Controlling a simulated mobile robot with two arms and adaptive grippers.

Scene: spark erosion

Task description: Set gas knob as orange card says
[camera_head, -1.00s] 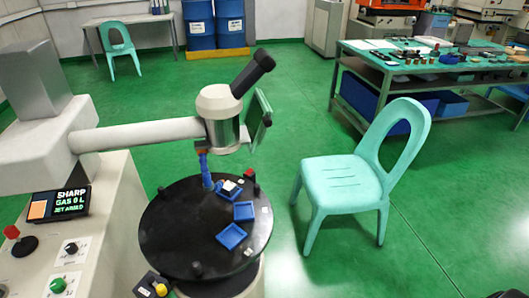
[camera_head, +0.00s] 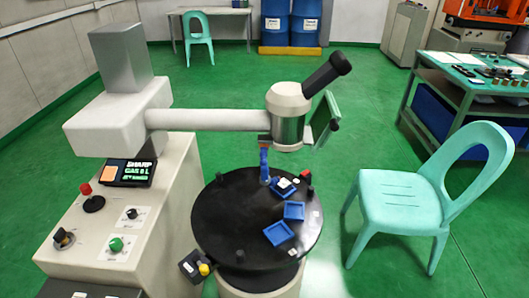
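A black card or display (camera_head: 130,172) with an orange square stands on the cream console. Its text reads "SHARP", then "GAS" with a digit I cannot read surely and "L"; the last line is too small to read. A black knob (camera_head: 132,213) and a green knob (camera_head: 116,244) sit on white plates on the console top. Another dark knob (camera_head: 63,238) is at the left edge. The plate markings are too small to read, so I cannot tell which is the gas knob. Neither gripper shows.
A red-topped lever (camera_head: 87,190) stands behind the knobs. A black round table (camera_head: 225,225) with blue trays (camera_head: 278,233) is right of the console, under a scope head (camera_head: 288,110). A small box with a yellow button (camera_head: 203,268) is at its front. A turquoise chair (camera_head: 400,195) stands right.

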